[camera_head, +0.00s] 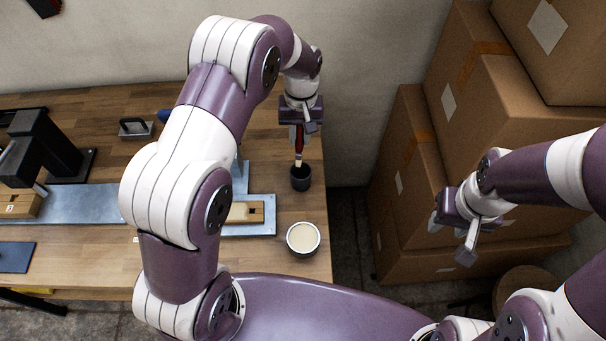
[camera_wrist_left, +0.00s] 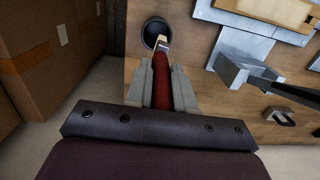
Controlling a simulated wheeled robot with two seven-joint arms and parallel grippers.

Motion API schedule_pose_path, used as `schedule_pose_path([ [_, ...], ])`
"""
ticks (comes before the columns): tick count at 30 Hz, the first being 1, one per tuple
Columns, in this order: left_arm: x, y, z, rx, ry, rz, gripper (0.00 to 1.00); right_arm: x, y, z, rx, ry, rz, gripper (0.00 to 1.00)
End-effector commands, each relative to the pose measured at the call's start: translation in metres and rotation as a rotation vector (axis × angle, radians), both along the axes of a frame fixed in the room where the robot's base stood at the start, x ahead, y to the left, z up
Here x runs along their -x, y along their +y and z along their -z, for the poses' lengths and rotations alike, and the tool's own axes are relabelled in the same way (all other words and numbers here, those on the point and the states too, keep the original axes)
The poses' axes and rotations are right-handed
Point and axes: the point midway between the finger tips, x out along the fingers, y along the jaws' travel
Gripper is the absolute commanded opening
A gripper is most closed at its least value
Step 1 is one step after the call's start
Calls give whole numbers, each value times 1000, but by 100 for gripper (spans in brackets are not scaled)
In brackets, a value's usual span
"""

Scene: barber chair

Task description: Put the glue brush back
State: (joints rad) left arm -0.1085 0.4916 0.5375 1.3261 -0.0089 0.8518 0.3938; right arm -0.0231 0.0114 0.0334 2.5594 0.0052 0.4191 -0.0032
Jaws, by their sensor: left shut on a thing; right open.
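The glue brush (camera_head: 299,145) has a dark red handle and a pale tip. My left gripper (camera_head: 298,127) is shut on its handle and holds it tip down at the table's right end. A dark round cup (camera_head: 301,183) stands just below the tip. In the left wrist view, the brush (camera_wrist_left: 161,75) runs between the fingers and its tip overlaps the near rim of the cup (camera_wrist_left: 152,29). I cannot tell whether the tip is inside the cup or above it. My right gripper (camera_head: 450,237) is open and empty, off the table to the right.
An open pot of cream-coloured glue (camera_head: 303,238) stands nearer on the wooden table (camera_head: 285,205). A metal plate (camera_head: 95,204) with wooden blocks and a black press (camera_head: 45,150) lie left. Cardboard boxes (camera_head: 505,130) are stacked right, beyond a floor gap.

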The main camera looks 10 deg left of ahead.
Motion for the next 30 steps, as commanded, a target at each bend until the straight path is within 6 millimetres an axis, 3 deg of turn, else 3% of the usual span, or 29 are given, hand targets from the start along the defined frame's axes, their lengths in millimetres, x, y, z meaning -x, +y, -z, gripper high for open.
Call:
schedule_pose_path([
  [5, 2, -4, 1, 7, -50, -149, 0, 0, 0, -3, 0, 0, 0, 43],
  [20, 2, -3, 94, 7, -64, -158, 0, 0, 0, -34, 0, 0, 0, 43],
  [30, 2, -3, 102, 7, -65, -157, 0, 0, 0, -30, 0, 0, 0, 43],
])
